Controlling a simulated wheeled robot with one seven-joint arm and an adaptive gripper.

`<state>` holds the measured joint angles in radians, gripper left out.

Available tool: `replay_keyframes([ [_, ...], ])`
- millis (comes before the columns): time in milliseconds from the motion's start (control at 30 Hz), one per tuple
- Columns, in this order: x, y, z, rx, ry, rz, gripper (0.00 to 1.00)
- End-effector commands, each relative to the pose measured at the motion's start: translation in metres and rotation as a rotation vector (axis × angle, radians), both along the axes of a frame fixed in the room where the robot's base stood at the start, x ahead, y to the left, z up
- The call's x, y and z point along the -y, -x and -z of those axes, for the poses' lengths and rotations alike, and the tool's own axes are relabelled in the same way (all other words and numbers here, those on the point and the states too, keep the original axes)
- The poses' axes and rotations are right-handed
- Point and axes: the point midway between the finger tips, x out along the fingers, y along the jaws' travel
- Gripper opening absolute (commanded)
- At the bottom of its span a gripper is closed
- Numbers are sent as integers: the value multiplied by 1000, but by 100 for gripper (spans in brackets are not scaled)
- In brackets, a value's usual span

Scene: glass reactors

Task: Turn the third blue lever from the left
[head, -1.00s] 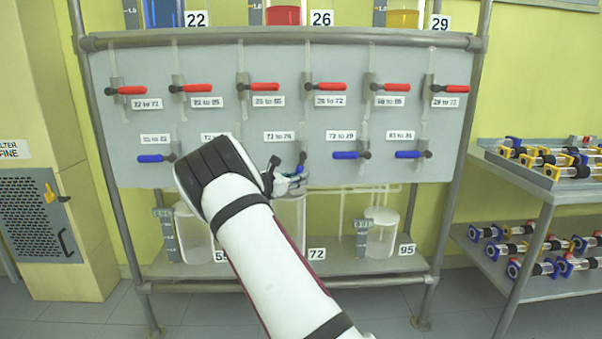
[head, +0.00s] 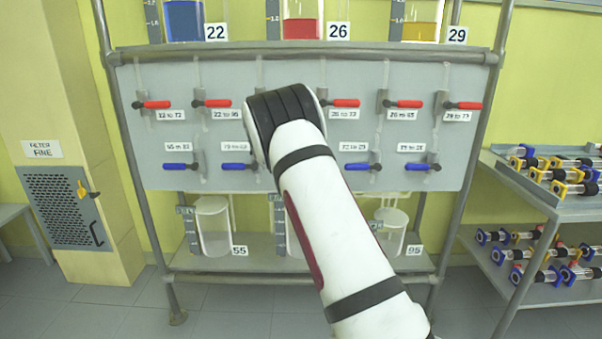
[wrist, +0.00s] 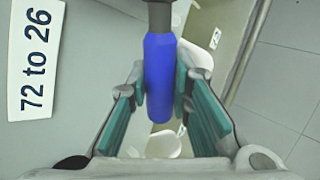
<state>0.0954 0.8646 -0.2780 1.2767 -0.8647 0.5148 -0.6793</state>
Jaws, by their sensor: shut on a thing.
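The third blue lever (wrist: 158,78) shows in the wrist view, beside the label "72 to 26" (wrist: 36,60). It lies along the label's text direction. My gripper (wrist: 160,84) has its two teal-padded fingers on either side of the lever's handle and is shut on it. In the head view my arm hides both this lever and my gripper. The other blue levers there lie level: the first (head: 178,166) and second (head: 238,166) left of my arm, the fourth (head: 358,166) and fifth (head: 417,166) right of it.
The grey panel (head: 210,135) has a row of red levers (head: 213,103) above the blue ones. Glass vessels (head: 213,228) stand on the shelf below it. A cart (head: 500,172) with parts is at the right, a beige cabinet (head: 62,130) at the left.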

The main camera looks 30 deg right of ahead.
Motion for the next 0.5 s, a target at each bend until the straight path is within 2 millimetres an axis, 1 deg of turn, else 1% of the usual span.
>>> replay_keyframes([
  [33, 1, 1, -8, 26, -36, 2, 0],
  [100, 0, 0, -12, 59, -85, 2, 0],
  [300, -2, -1, -21, 143, -208, 2, 0],
  [500, -3, -2, -27, 200, -293, 1, 0],
])
